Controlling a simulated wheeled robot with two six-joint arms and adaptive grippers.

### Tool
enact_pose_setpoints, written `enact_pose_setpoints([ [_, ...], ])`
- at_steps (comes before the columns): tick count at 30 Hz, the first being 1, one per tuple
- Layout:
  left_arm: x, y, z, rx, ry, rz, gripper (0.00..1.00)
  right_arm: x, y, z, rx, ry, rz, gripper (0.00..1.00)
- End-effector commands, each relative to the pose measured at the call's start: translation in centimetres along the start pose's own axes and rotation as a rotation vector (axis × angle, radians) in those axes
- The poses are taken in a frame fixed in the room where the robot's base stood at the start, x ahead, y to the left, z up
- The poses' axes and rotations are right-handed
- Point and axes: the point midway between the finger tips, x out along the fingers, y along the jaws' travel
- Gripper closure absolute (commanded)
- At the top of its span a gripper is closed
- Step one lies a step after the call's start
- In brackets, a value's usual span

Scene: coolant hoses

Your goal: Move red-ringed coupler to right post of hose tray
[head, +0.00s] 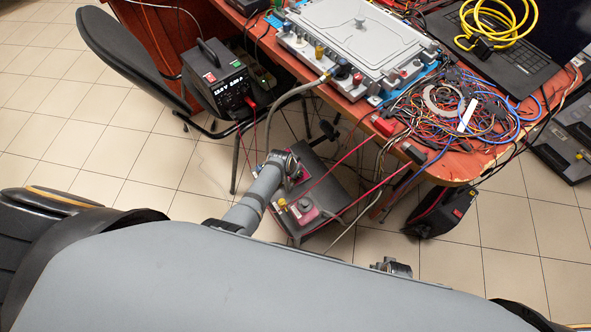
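In the head view a grey box-shaped unit (352,38) with a clear-edged lid sits on the table, with blue edging showing beneath it. Several coloured fittings line its front side, among them a yellow one (319,51) and a red one (392,76). I cannot make out which coupler has the red ring, nor the tray's posts. My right gripper is not visible either.
A tangle of wires (455,110) covers the table (440,170) right of the unit, near a laptop (500,50) with a yellow cable. A chair (130,60), a black power supply (215,80) and a dark floor unit (330,190) crowd the left. Thin hoses hang off the edge.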

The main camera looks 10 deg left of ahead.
Motion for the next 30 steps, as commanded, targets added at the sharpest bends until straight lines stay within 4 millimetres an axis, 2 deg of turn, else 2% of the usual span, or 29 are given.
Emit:
enact_pose_setpoints([
  [10,0.07,-0.02,0.0,0.0,0.001,0.0,1.0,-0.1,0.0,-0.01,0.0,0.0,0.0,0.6],
  [11,0.07,-0.02,0.0,0.0,0.001,0.0,0.73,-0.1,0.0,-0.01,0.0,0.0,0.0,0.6],
  [16,0.07,-0.01,0.01,0.0,0.001,0.0,0.5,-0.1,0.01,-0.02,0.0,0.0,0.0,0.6],
  [23,0.07,-0.01,0.03,0.0,0.0,0.0,0.49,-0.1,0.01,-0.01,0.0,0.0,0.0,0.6],
  [26,0.08,0.0,0.05,0.0,0.0,0.0,0.38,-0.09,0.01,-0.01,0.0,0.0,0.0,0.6],
  [30,0.08,0.0,0.05,0.0,0.0,0.0,0.38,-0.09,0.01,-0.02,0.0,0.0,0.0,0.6],
])
